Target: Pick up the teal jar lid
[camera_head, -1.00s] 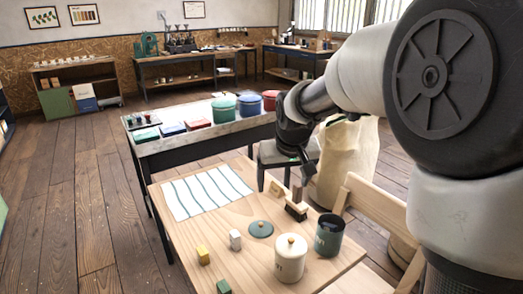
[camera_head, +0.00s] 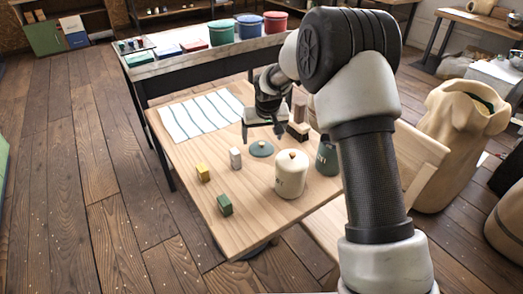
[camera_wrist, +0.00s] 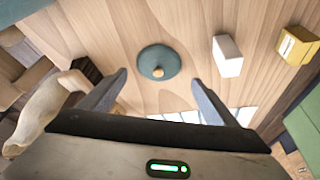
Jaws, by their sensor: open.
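The teal jar lid (camera_head: 261,149) is a flat round disc with a small tan knob, lying on the light wooden table (camera_head: 245,205). In the wrist view the lid (camera_wrist: 159,62) lies beyond my fingertips, between their lines, with bare wood around it. My gripper (camera_head: 262,128) is open and empty, above the table just behind the lid in the head view. Its two fingers also show spread in the wrist view (camera_wrist: 158,82). A dark teal jar (camera_head: 326,158) stands to the right, partly hidden by my arm.
A cream lidded jar (camera_head: 290,174) stands in front of the lid. White (camera_head: 235,157), yellow (camera_head: 203,172) and green (camera_head: 224,205) blocks stand left. A striped cloth (camera_head: 200,115) covers the back left.

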